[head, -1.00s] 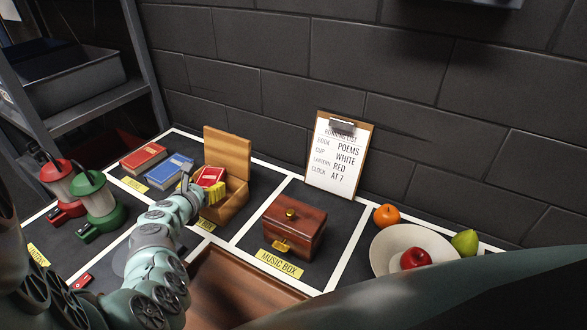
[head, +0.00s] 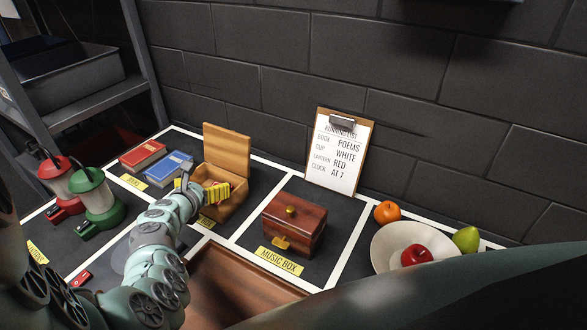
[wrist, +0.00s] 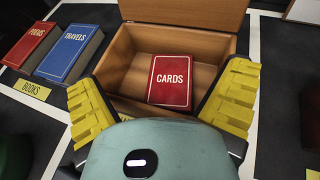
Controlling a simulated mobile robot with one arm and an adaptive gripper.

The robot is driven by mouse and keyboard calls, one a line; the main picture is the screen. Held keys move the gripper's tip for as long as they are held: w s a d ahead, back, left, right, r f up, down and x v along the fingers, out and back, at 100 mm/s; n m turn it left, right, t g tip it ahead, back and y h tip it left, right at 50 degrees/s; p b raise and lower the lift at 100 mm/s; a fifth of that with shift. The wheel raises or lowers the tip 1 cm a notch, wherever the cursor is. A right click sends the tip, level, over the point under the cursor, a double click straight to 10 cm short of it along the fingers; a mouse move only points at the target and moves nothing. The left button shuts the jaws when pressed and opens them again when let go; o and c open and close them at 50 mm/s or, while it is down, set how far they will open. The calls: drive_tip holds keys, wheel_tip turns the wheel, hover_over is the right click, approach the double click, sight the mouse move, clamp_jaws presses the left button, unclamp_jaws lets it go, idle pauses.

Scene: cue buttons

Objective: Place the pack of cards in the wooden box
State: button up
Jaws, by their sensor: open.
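The red pack of cards (wrist: 170,85) lies inside the open wooden box (wrist: 122,72) in the wrist view, label facing up, apparently on the box floor. The wooden box also shows in the head view (head: 235,207), with its lid (head: 227,150) raised at the back. My gripper (wrist: 165,108) is open, its yellow fingers wide apart on either side of the pack and not touching it. In the head view my gripper (head: 203,188) is over the box's front left and the pack is hidden or too small to make out.
Red and blue books (head: 143,155) (head: 169,169) lie left of the box. A dark red music box (head: 295,226) stands to its right. Red and green lanterns (head: 65,187) (head: 98,201) stand at far left. A clipboard (head: 338,152) leans on the wall.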

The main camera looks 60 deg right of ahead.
drive_tip(key=shift+s+r+p, duration=0.1)
drive_tip(key=shift+r+p, duration=0.35)
drive_tip(key=shift+r, duration=0.1)
drive_tip(key=v, duration=1.2)
drive_tip(key=shift+p, duration=0.45)
drive_tip(key=shift+f, duration=0.2)
